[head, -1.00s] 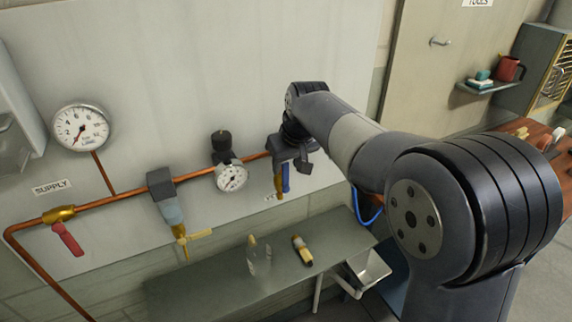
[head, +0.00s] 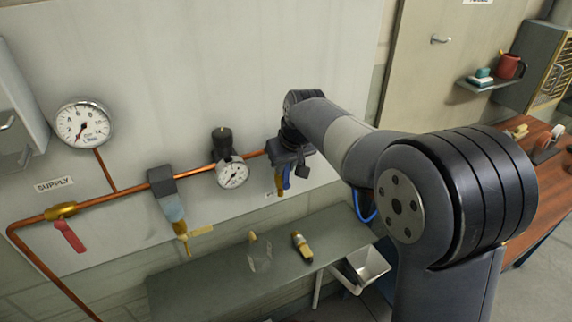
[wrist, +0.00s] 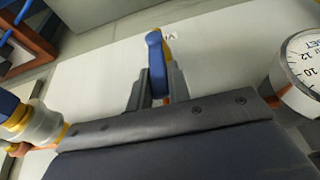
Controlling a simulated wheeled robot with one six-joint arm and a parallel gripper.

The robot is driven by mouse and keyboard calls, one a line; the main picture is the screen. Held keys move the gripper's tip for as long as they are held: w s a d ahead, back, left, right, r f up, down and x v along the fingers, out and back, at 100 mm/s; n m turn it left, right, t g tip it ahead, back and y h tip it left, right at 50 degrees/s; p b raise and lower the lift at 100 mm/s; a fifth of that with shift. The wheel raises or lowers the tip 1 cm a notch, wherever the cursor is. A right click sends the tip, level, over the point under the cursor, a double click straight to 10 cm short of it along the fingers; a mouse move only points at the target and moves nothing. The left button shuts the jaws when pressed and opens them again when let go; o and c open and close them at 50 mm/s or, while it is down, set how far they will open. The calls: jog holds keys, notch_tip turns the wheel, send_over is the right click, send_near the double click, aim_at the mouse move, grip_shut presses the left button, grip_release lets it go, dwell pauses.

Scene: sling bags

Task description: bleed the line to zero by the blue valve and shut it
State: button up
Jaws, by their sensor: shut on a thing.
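The blue valve handle (head: 287,178) hangs by a brass valve body (head: 279,181) at the right end of the copper pipe (head: 130,188). My gripper (head: 288,166) is at the handle, its fingers partly hiding it. In the wrist view the blue handle (wrist: 156,62) stands between the two fingers of my gripper (wrist: 157,88), which are shut on it. A large round gauge (head: 82,127) sits at the left, its needle pointing to the lower left. A smaller gauge (head: 233,175) sits on the pipe left of my gripper; its reading is too small to tell.
A red-handled supply valve (head: 70,237) is at the pipe's left. A filter unit (head: 168,198) and a black knob (head: 221,142) stand along the pipe. Below, a grey shelf (head: 200,285) carries a clear item and a brass-and-black fitting (head: 301,246).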

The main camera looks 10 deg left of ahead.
grip_shut()
jog(key=shift+w+d+g+y+p, duration=0.35)
jog(key=shift+d+g+y, duration=0.15)
jog(key=shift+y, duration=0.1)
jog(key=shift+w+d+f+m+g+y, duration=0.1)
jog(key=shift+w+d+m+g+y, duration=0.15)
jog(key=shift+y, duration=0.35)
jog(key=o, duration=0.8)
grip_release()
jog(key=shift+o, duration=0.2)
jog(key=b+v, duration=0.1)
jog(key=v, duration=0.9)
jog(key=shift+d+r, duration=0.2)
jog(key=shift+r, duration=0.15)
jog(key=shift+c, duration=0.2)
